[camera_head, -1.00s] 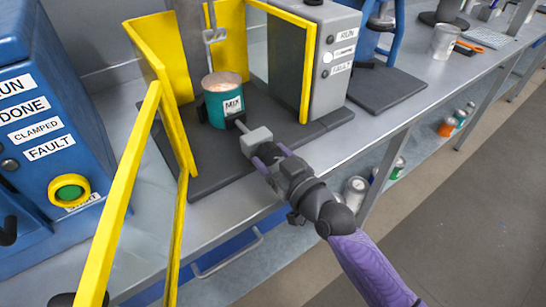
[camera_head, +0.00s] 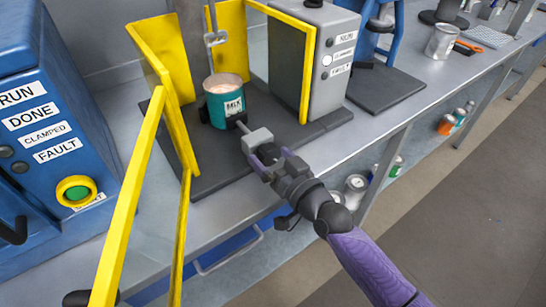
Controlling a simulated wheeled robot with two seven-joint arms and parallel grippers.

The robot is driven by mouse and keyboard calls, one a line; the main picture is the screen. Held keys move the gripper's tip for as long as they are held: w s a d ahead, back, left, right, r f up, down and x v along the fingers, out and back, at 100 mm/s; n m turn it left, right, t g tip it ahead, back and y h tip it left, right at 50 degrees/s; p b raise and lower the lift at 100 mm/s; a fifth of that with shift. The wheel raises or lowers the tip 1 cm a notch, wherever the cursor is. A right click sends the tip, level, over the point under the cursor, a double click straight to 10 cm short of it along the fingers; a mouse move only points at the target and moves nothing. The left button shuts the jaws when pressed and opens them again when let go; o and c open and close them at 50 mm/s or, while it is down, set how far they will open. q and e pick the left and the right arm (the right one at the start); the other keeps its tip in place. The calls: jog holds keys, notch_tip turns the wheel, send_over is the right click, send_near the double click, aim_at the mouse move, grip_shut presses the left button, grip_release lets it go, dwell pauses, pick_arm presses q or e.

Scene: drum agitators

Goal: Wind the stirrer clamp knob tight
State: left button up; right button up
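The clamp knob (camera_head: 257,140) is a grey block on a thin rod that runs to a dark clamp at the side of a teal can labelled MIX (camera_head: 224,108). The can stands upright on the dark base under the stirrer shaft (camera_head: 213,38). My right gripper (camera_head: 266,155) comes in from the lower right, with its purple fingers right at the near side of the knob. Whether the fingers are closed on the knob is too small to tell.
Yellow guard panels (camera_head: 166,95) flank the can, and a yellow bar crosses the left foreground. A blue control box (camera_head: 50,125) with a green button stands left. A grey box (camera_head: 335,60) labelled RUN and FAULT stands right. The bench front edge is clear.

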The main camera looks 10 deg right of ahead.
aim_at(272, 159)
jog(key=shift+s, duration=0.1)
jog(key=p+v, duration=0.1)
jog(key=v, duration=0.4)
jog(key=shift+r, duration=0.1)
pick_arm(q)
jog(key=shift+w+d+r+p, duration=0.2)
jog(key=shift+w+r+p, duration=0.05)
jog(key=shift+r, duration=0.25)
jog(key=shift+w+d+r+p, duration=0.15)
jog(key=shift+w+r+p, duration=0.05)
jog(key=shift+r, duration=0.25)
pick_arm(e)
jog(key=v, duration=0.4)
jog(key=shift+s+d, duration=0.2)
jog(key=shift+s, duration=0.15)
pick_arm(q)
jog(key=shift+a, duration=0.15)
